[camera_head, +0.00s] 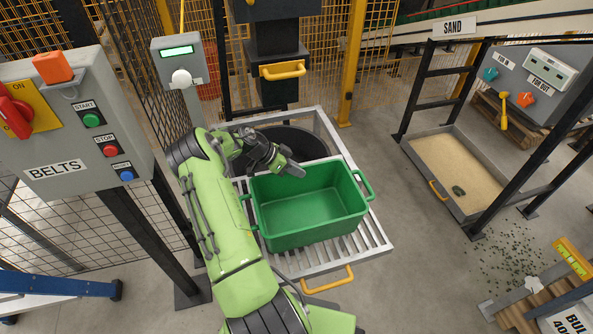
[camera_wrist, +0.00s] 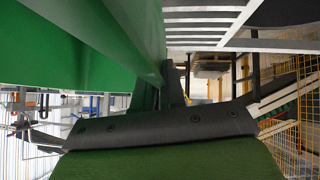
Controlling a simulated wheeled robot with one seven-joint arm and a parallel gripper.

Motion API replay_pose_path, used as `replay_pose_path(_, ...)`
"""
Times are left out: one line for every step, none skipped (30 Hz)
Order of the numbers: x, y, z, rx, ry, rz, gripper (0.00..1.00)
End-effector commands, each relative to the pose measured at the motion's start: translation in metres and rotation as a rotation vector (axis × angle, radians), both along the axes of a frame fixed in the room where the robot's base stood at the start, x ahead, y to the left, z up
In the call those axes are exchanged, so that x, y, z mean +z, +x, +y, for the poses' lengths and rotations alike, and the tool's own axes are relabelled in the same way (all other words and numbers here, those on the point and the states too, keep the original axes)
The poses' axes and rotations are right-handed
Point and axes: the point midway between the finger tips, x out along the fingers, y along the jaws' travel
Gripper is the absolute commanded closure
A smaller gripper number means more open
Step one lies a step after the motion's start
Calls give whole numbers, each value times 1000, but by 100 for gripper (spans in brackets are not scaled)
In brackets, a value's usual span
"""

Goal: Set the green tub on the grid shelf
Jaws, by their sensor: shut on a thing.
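The green tub (camera_head: 309,208) is an open, empty box with a loop handle at each end. It is upright over the grey grid shelf (camera_head: 372,243), whose slats show at its right and front. I cannot tell whether its base touches the slats. My gripper (camera_head: 291,168) is shut on the tub's far rim. In the wrist view the fingers (camera_wrist: 173,86) close on the edge of the tub (camera_wrist: 70,40), with the shelf's slats (camera_wrist: 205,16) beside it. The tub hides the middle of the shelf.
A dark round bin (camera_head: 303,143) sits behind the tub, inside the frame. A yellow handle (camera_head: 327,280) sticks out at the shelf's front. The belts control box (camera_head: 75,130) and a grey post panel (camera_head: 180,60) stand left. A sand tray (camera_head: 455,165) lies right, across clear floor.

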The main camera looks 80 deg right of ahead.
Motion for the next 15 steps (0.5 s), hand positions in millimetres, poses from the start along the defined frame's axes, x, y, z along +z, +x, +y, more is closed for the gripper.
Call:
replay_pose_path(0, -1, 0, -1, -1, 2, 100)
replay_pose_path(-1, -1, 0, -1, -1, 2, 100)
replay_pose_path(-2, -1, 0, -1, -1, 2, 100)
replay_pose_path(-3, 0, 0, 0, 0, 2, 100)
replay_pose_path(-3, 0, 0, 1, 1, 0, 87)
replay_pose_path(-3, 0, 0, 1, 1, 0, 81)
replay_pose_path(-3, 0, 0, 1, 1, 0, 76)
replay_pose_path(-3, 0, 0, 1, 1, 0, 72)
replay_pose_path(-2, 0, 0, 1, 1, 0, 66)
replay_pose_path(-2, 0, 0, 1, 1, 0, 65)
replay_pose_path(-2, 0, 0, 1, 1, 0, 65)
replay_pose_path(-2, 0, 0, 1, 1, 0, 65)
replay_pose_path(-2, 0, 0, 1, 1, 0, 65)
replay_pose_path(-2, 0, 0, 1, 1, 0, 65)
replay_pose_path(-2, 0, 0, 1, 1, 0, 65)
